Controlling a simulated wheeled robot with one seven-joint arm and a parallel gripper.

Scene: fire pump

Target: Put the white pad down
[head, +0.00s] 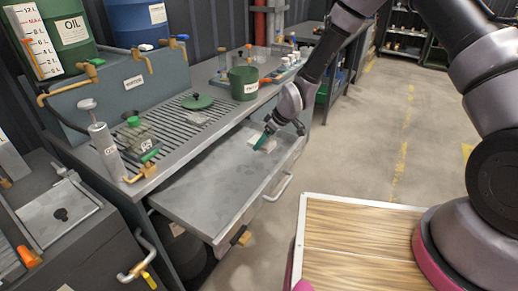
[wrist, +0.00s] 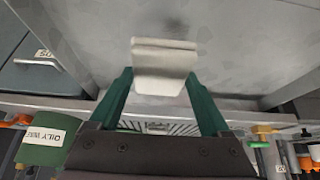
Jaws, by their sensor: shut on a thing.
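The white pad (wrist: 164,82) is a small folded, pale piece between the two green fingers of my gripper (wrist: 158,76) in the wrist view. The fingers are shut on its sides. In the head view my gripper (head: 263,141) is over the far end of the pulled-out grey metal drawer (head: 205,185), and the pad (head: 270,146) shows pale beside the green fingertips. I cannot tell whether the pad touches the drawer's surface.
The drawer is otherwise bare and has a handle (head: 279,187) on its front. Above it, the slatted bench holds a green pot (head: 243,83), a green lid (head: 197,102) and a grey pump cylinder (head: 104,147). A wooden top (head: 350,245) is at the lower right.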

